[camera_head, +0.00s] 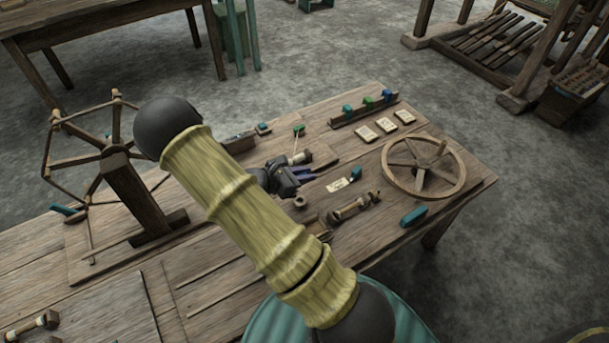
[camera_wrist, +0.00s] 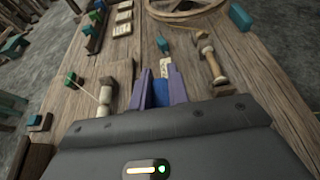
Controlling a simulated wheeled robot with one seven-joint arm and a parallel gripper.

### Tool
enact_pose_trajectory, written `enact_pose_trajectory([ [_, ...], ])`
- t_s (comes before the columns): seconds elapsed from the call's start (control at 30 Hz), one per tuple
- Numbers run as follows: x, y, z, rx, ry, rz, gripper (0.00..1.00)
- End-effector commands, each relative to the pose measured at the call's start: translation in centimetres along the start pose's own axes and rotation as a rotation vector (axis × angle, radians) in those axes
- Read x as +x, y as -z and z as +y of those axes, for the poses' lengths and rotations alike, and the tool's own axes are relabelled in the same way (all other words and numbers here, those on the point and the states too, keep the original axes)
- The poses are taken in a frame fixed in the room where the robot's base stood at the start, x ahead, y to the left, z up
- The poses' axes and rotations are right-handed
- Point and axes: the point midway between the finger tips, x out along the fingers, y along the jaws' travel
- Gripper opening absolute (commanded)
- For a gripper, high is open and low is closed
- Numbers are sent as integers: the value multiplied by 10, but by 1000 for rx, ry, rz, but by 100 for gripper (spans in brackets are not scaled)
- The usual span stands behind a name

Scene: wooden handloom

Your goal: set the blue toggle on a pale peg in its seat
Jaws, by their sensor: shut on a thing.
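My gripper (camera_head: 303,174) is low over the workbench, right of the arm's yellow-green segment in the head view. In the wrist view its two purple fingers (camera_wrist: 160,93) point forward and are shut on a blue toggle (camera_wrist: 161,94). The toggle's lower part and any pale peg under it are hidden by the fingers and the gripper body. The toggle cannot be made out clearly in the head view. I cannot tell which spot is its seat.
Close ahead are a paper tag (camera_head: 337,185) and a teal block (camera_head: 356,172). Thread spools (camera_head: 300,158) (camera_head: 354,208) lie on either side. A dark rail (camera_head: 363,114) with coloured blocks, three pale cards (camera_head: 383,125) and a wooden wheel (camera_head: 455,187) stand farther off on the workbench (camera_head: 470,203).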

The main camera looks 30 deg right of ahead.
Motion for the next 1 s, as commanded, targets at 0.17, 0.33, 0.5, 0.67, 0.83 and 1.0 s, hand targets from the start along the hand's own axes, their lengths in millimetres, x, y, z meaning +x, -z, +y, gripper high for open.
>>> enact_pose_trajectory([
  [0.17, 0, 0, 0, 0, 0, 0, 0],
  [0.33, -5, 2, 1, -10, -22, -4, 0],
  [0.5, -37, 15, 7, -70, -162, -23, 0],
  [0.67, -86, 37, 10, -158, -377, -29, 0],
  [0.83, -126, 58, 8, -230, -552, -9, 0],
  [1.0, -136, 64, 6, -247, -597, 0, 0],
])
